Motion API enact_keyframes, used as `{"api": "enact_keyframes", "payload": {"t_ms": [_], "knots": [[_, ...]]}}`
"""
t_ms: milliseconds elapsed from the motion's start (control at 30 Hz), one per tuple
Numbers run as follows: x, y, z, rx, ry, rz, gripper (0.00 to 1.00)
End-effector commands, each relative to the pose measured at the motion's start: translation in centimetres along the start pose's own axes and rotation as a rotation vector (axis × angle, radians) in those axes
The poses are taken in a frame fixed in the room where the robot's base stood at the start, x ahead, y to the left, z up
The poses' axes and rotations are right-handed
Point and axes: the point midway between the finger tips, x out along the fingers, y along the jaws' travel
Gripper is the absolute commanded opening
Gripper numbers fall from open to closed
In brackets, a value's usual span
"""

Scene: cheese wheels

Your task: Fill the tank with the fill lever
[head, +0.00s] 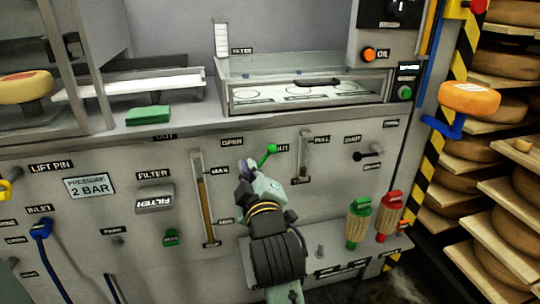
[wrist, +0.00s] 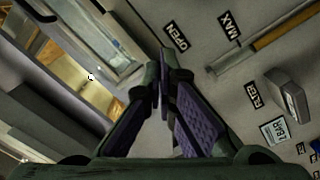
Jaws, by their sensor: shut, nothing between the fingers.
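My gripper (head: 244,167) is shut and empty in front of the grey machine panel, just below the OPEN label. In the wrist view its fingertips (wrist: 163,78) meet, with the OPEN label (wrist: 176,37) beyond them. A lever with a green ball knob (head: 271,148) stands just right of the fingertips in the head view, its lower part hidden behind my gripper. I cannot tell whether they touch.
A small slotted gauge (head: 304,160) and a dark-knobbed lever (head: 376,148) are farther right. Green (head: 359,220) and red (head: 389,215) handled brushes stand at lower right. A glass-fronted bath (head: 306,91) is above. Cheese shelves (head: 505,220) are at right.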

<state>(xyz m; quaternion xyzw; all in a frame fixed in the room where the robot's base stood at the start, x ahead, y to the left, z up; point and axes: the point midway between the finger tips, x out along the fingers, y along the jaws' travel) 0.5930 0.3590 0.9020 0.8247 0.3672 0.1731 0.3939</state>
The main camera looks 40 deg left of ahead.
Motion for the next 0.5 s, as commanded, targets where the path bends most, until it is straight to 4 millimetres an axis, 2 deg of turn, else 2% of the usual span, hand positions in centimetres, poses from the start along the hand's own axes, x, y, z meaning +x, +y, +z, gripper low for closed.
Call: {"api": "enact_keyframes", "payload": {"t_ms": [133,500], "knots": [[-0.01,-0.24,0.76,-0.014,-0.025,-0.015,0.0],[0.21,-0.22,0.75,-0.014,-0.025,-0.015,0.0]]}}
